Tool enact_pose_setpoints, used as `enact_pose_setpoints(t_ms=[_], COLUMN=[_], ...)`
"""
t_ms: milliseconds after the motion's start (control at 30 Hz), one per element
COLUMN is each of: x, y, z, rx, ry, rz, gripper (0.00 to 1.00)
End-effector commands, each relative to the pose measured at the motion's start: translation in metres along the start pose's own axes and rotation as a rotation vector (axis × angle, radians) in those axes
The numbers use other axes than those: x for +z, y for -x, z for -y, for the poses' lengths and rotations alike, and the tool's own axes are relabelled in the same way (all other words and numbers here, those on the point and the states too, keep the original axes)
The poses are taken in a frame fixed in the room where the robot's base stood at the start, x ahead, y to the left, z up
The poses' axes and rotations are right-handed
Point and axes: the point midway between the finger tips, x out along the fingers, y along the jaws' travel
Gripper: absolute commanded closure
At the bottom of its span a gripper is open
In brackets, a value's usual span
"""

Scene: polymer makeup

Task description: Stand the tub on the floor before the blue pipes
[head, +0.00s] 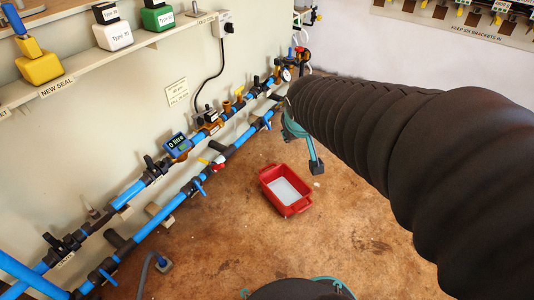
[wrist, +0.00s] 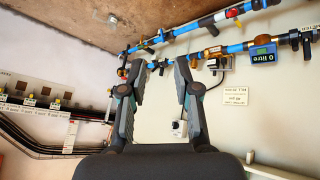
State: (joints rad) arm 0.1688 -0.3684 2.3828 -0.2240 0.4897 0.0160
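A red tub (head: 296,208) with a pale inside stands upright on the brown floor (head: 240,235), in front of the blue pipes (head: 180,200) along the wall. My gripper (head: 304,145) is beyond the tub in the head view, above and apart from it, partly hidden by my dark arm. In the wrist view my gripper (wrist: 160,66) has its two fingers spread with nothing between them. The blue pipes (wrist: 188,30) run past the fingertips there, and the picture is upside down. The tub is not in the wrist view.
A blue meter (head: 178,145) reading 0 litre sits on the upper pipe. A shelf (head: 90,62) with labelled containers is on the left wall. A small foot with a grey hose (head: 163,263) stands on the floor. Floor right of the tub is largely clear.

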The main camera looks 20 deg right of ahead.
Motion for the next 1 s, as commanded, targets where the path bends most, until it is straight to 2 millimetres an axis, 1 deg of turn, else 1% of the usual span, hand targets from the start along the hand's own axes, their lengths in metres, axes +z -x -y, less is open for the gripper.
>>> enact_pose_setpoints(t_ms=[33,100,200,300,400,500,567,1000], x=[0.011,0.029,0.056,0.079,0.094,0.103,0.105,0.105], y=[0.019,0.04,0.066,0.085,0.098,0.104,0.105,0.105], z=[0.011,0.024,0.042,0.056,0.066,0.071,0.072,0.072], rx=[-0.022,-0.056,-0.107,-0.153,-0.186,-0.204,-0.208,-0.208], ry=[-0.007,-0.018,-0.028,-0.031,-0.031,-0.031,-0.031,-0.031], rz=[0.006,0.031,0.064,0.093,0.114,0.127,0.13,0.131], gripper=[0.69,0.69,0.69,0.69,0.69,0.69,0.69,0.69])
